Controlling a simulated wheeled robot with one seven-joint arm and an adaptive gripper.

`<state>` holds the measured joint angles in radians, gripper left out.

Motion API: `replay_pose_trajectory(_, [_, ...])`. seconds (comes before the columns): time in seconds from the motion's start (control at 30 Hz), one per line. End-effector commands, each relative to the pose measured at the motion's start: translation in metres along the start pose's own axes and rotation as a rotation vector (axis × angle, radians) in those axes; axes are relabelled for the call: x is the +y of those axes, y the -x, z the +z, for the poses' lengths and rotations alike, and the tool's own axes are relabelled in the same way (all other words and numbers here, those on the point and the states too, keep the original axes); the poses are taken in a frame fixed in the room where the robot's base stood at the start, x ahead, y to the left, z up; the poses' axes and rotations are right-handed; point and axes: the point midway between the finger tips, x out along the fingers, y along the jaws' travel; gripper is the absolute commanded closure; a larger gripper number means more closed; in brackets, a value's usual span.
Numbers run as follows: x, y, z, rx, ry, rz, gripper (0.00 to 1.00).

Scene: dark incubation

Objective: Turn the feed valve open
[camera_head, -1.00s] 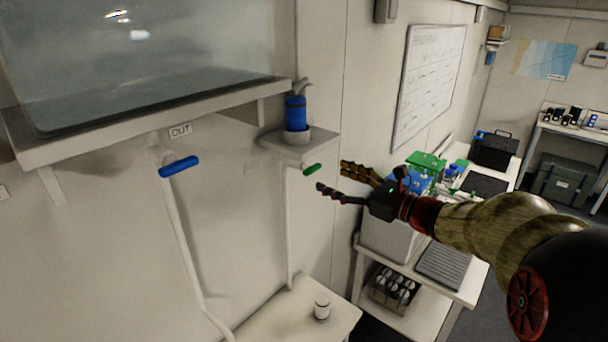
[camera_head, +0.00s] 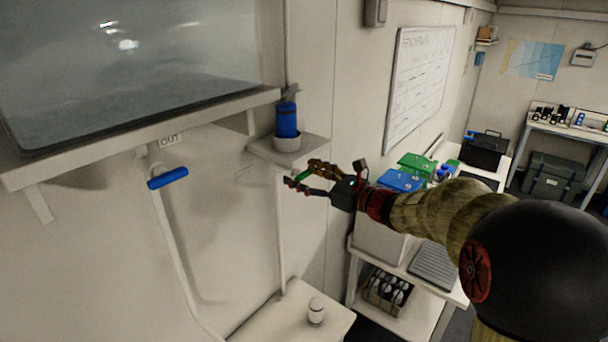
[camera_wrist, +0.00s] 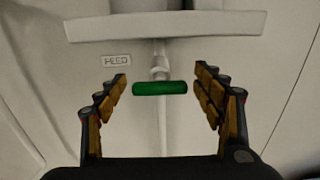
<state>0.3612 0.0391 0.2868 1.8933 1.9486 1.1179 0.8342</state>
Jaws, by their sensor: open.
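The feed valve's green handle (camera_wrist: 159,88) lies crosswise on a thin vertical pipe in the wrist view, just right of a label reading FEED (camera_wrist: 117,60). In the head view the green handle (camera_head: 304,174) is mostly hidden behind my fingers, below the small shelf. My gripper (camera_head: 292,173) is open and has come up to the handle. In the wrist view my gripper (camera_wrist: 161,85) has one finger on each side of the handle, with a gap at both ends. I see no contact.
A shelf (camera_head: 262,150) with a blue bottle (camera_head: 287,120) stands just above the valve. A blue handle (camera_head: 168,178) by the OUT label is on the left pipe. A white jar (camera_head: 316,311) stands on the low table. A bench with green and blue racks (camera_head: 402,180) is on the right.

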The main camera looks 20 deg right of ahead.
Motion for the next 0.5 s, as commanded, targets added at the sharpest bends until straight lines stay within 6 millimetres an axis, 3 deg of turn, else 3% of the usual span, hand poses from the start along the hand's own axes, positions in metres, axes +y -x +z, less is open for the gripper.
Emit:
replay_pose_trajectory(0.07, [0.0000, 0.0002, 0.0000, 0.000, 0.000, 0.000, 0.32])
replay_pose_trajectory(0.5, [0.0000, 0.0004, 0.0000, 0.000, 0.000, 0.000, 0.57])
